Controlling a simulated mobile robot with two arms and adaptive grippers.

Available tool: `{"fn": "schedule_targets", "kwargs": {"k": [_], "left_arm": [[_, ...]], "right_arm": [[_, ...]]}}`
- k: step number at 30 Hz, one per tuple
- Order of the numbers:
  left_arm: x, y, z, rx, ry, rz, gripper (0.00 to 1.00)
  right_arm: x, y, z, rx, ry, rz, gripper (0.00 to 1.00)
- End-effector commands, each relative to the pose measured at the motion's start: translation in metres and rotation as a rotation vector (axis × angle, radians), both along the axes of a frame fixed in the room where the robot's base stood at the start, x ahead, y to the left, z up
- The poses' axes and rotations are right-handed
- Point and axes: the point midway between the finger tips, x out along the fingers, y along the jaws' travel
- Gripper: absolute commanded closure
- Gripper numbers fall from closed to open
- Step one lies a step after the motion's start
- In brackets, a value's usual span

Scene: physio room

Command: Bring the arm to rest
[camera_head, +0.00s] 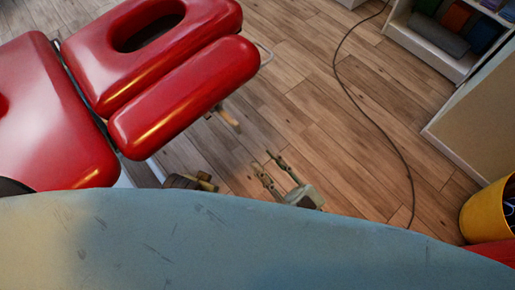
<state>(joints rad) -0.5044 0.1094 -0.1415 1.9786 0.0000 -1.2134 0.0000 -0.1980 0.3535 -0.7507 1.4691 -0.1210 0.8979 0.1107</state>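My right gripper (264,163) shows just beyond the blue surface, over the wooden floor. Its two fingers point up and left in the picture and stand apart, with nothing between them. Its pale body sits just above the edge of the blue surface, and the arm behind it is hidden. I cannot make out my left gripper for sure. A small dark brown and tan piece (180,182) shows left of the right gripper, partly hidden, and I cannot tell what it is.
A red padded treatment table (55,120) fills the upper left. A blue curved surface (300,250) covers the bottom. A dark cable (372,110) crosses the wooden floor (310,95). A shelf (430,45) stands upper right, a yellow bin (483,212) lower right. The middle floor is open.

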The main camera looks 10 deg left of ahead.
Motion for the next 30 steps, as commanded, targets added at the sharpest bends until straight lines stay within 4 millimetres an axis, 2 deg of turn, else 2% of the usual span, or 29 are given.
{"fn": "schedule_targets", "kwargs": {"k": [21,23,26,30], "left_arm": [[0.000,0.000,0.000,0.000,0.000,0.001,0.71],[0.000,0.000,0.000,0.000,0.000,0.001,0.71],[0.000,0.000,0.000,0.000,0.000,0.000,0.71],[0.000,0.000,0.000,0.000,0.000,0.000,0.71]], "right_arm": [[0.001,-0.003,-0.003,-0.007,0.008,-0.009,0.71],[0.007,-0.004,-0.007,-0.026,0.029,-0.031,0.71],[0.028,-0.007,-0.020,-0.090,0.102,-0.101,0.71],[0.063,-0.025,-0.052,-0.228,0.276,-0.244,0.71]]}}
